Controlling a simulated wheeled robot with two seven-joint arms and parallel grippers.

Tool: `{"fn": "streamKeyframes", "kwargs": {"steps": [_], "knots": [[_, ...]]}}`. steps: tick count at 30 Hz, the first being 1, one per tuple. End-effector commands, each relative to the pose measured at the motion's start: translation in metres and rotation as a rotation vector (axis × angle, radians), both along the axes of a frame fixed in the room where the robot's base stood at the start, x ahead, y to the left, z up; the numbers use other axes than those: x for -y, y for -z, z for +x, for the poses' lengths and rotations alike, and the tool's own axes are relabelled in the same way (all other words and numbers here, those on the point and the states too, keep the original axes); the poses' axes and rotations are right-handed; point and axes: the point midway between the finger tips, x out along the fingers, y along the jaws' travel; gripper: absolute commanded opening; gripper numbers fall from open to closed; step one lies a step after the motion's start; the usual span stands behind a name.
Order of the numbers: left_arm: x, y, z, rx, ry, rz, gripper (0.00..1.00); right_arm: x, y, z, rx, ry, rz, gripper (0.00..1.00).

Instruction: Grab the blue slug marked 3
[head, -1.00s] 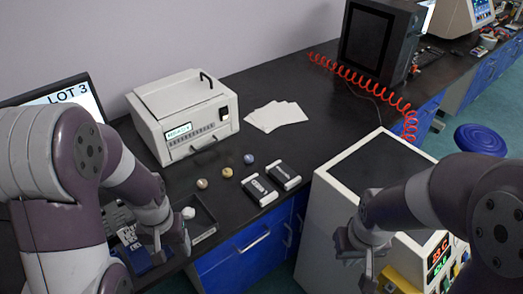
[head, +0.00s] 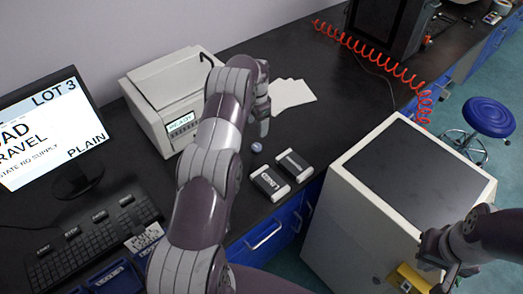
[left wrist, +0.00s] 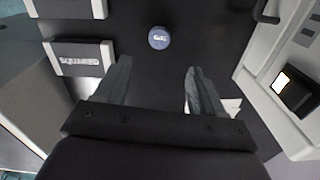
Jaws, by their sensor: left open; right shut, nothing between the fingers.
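The blue slug (head: 257,147) lies on the black bench top, just behind two small black-and-silver blocks. In the left wrist view the blue slug (left wrist: 159,38) has light marks on its top, too small to read surely. My left gripper (head: 264,127) is open and empty, close to the slug and pointing down. In the left wrist view the slug lies beyond the open fingertips (left wrist: 158,66), roughly centred between them and not touching. My right gripper (head: 443,262) is shut and empty, low at the right by the white machine. The tan and yellow slugs are hidden behind my left arm.
The two blocks (head: 270,183) (head: 294,164) lie in front of the slug. A white benchtop instrument (head: 172,95) stands behind my left arm, with white sheets (head: 291,95) beside it. A white machine (head: 345,215) stands right of the bench. Monitor and keyboard are at left.

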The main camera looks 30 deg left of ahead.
Motion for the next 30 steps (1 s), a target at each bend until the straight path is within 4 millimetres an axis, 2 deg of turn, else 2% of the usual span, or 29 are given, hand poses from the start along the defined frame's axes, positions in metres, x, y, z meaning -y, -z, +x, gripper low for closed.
{"fn": "streamKeyframes", "kwargs": {"steps": [1,3,8,12,13,14,15,18,23,24,29,30], "knots": [[0.000,0.027,0.000,0.000,0.000,0.000,0.69,0.000,0.028,0.000,-0.001,0.000,0.000,0.00],[0.000,0.042,0.000,0.000,-0.001,0.000,0.69,0.000,0.044,0.000,-0.001,0.000,0.000,0.00],[0.000,0.054,-0.001,0.001,-0.002,0.000,0.69,0.000,0.058,0.000,-0.001,0.000,0.000,0.00],[0.001,0.070,-0.005,0.000,-0.002,0.000,0.69,0.000,0.078,0.000,-0.001,0.000,0.000,0.00],[0.002,0.067,-0.008,-0.003,-0.002,-0.001,0.69,0.000,0.063,0.000,-0.002,0.000,0.000,0.00],[0.002,0.072,-0.010,-0.003,-0.002,-0.001,0.69,0.000,0.059,0.000,-0.001,0.000,0.000,0.00],[0.002,0.082,-0.010,-0.003,-0.002,-0.001,0.69,0.000,0.058,0.001,0.001,0.000,0.000,0.00],[0.002,0.095,-0.009,0.000,-0.002,0.000,0.69,0.000,0.057,0.001,0.001,0.000,0.000,0.00],[0.002,0.096,-0.009,0.001,-0.002,0.000,0.69,0.000,0.058,0.000,0.000,0.000,0.000,0.00],[0.002,0.097,-0.009,0.001,-0.002,0.000,0.63,0.000,0.058,0.000,0.000,0.000,0.000,0.00],[0.002,0.097,-0.009,0.001,-0.002,0.000,0.11,0.000,0.058,0.000,0.000,0.000,0.000,0.00],[0.002,0.097,-0.009,0.001,-0.002,0.000,0.10,0.000,0.058,0.000,0.000,0.000,0.000,0.00]]}}
